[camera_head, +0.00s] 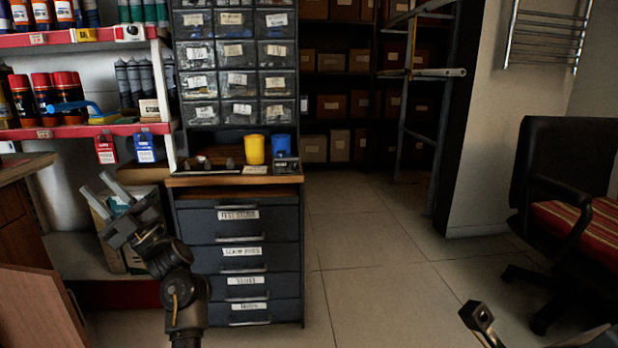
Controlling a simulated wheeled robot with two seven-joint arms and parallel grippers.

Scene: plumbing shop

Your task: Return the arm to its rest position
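My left arm comes up from the bottom, left of centre. Its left gripper (100,183) points up and to the left, with its two fingers apart and nothing seen between them. It shows in front of the lower shelf and a box, left of the drawer cabinet. At the bottom right, a small dark part of my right arm (480,318) shows at the picture's edge. Most of that arm is cut off, and its fingers cannot be made out clearly.
A dark drawer cabinet (240,270) carries a yellow cup (254,149) and a blue cup (281,145). Red-edged shelves (80,132) with bottles stand at left. A wooden panel (38,305) is at lower left. A black chair (565,150) stands at right. Tiled floor (370,250) is clear between.

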